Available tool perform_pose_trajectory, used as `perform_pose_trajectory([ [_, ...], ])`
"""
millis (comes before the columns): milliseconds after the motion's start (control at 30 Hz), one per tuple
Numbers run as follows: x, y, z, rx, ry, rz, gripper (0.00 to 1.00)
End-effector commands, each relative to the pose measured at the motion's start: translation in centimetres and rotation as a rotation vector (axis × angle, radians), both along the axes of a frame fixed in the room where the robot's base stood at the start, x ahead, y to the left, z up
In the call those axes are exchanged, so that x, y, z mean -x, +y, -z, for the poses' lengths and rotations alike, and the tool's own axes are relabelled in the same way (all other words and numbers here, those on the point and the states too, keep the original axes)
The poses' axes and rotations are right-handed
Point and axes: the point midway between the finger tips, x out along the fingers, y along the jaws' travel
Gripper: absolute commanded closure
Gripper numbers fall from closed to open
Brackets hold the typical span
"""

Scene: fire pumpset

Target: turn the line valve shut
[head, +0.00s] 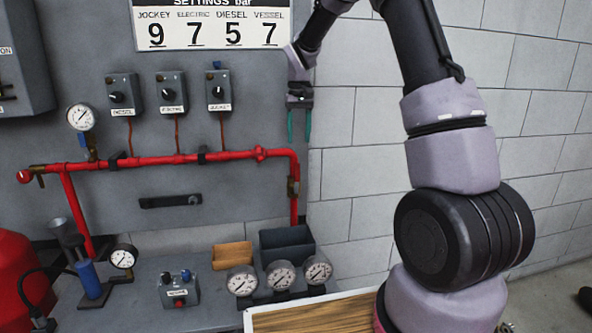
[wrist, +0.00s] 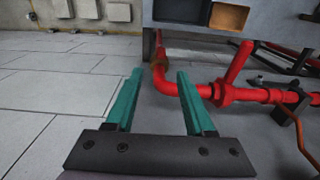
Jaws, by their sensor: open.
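The line valve (head: 259,154) is a red fitting near the right end of the red pipe on the grey panel. In the wrist view its red lever (wrist: 239,62) slants up and right from the pipe, just right of my right finger. In the head view the lever is hard to make out. My gripper (head: 299,138) points down, above and right of the valve near the pipe's elbow. In the wrist view my gripper (wrist: 160,74) has its teal fingers apart, with nothing held between them. The lever is outside the fingers.
The red pipe (head: 185,159) runs along the panel, then bends down past a brass fitting (head: 293,187). Below are a dark bin (head: 287,246), a tan bin (head: 232,256) and gauges (head: 282,276). Switch boxes (head: 219,90) sit left. The block wall (head: 356,158) is right.

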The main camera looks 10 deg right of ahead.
Motion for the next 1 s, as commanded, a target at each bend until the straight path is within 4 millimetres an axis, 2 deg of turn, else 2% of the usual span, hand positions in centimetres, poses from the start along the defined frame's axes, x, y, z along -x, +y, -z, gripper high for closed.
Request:
perform_pose_trajectory([
  [100,-0.7,0.2,1.3,0.007,0.016,-0.010,0.46],
  [267,-0.8,0.2,2.8,0.008,0.019,-0.011,0.46],
  [500,-0.6,0.2,7.4,0.008,0.022,-0.011,0.46],
  [700,-0.7,0.2,10.5,0.007,0.019,-0.010,0.46],
  [833,-0.7,0.2,11.7,0.008,0.018,-0.010,0.46],
  [1000,-0.7,0.2,12.0,0.007,0.016,-0.010,0.46],
])
